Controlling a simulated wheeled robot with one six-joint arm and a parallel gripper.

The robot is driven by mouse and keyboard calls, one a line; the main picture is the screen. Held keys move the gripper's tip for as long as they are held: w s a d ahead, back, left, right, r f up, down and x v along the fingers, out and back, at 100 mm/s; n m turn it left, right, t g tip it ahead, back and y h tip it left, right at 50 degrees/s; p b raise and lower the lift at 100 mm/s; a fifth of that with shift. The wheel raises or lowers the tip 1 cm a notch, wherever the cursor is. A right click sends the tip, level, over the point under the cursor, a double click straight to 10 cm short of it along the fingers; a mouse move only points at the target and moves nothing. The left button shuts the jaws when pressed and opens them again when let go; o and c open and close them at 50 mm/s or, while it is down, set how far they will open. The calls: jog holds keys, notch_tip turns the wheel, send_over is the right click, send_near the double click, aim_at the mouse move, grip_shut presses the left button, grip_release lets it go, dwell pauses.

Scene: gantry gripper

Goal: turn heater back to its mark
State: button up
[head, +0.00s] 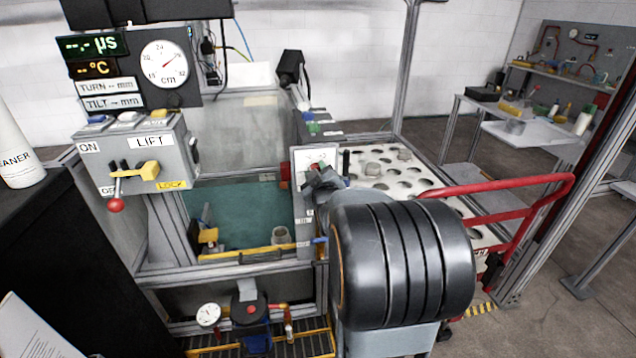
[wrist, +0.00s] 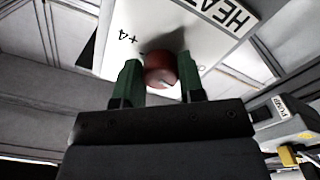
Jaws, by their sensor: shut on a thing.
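The heater knob (wrist: 160,71) is a round red dial on a white panel. In the wrist view it sits between the two green fingertips of my gripper (wrist: 158,66), which is shut on it. A dark line shows on its face, partly in shadow. The white heater panel (wrist: 120,22) carries a "+4" beside the knob and a cut-off label starting "HEA". In the head view the heater panel (head: 301,157) stands at the tank's right corner, and my gripper (head: 320,172) is against it. My arm and fingers hide much of the dial there, and I cannot read its setting.
A water tank (head: 262,205) lies left of the heater panel. A grey LIFT control box (head: 142,160) with a yellow lever is at left. A white holed board (head: 376,157) and a red cart rail (head: 500,187) are at right. A PUMP box (wrist: 283,126) shows in the wrist view.

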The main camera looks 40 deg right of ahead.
jog(key=shift+m+b, duration=2.8)
jog(key=shift+m, duration=1)
jog(key=shift+r+m, duration=0.1)
jog(key=shift+m, duration=0.2)
jog(key=o, duration=0.9)
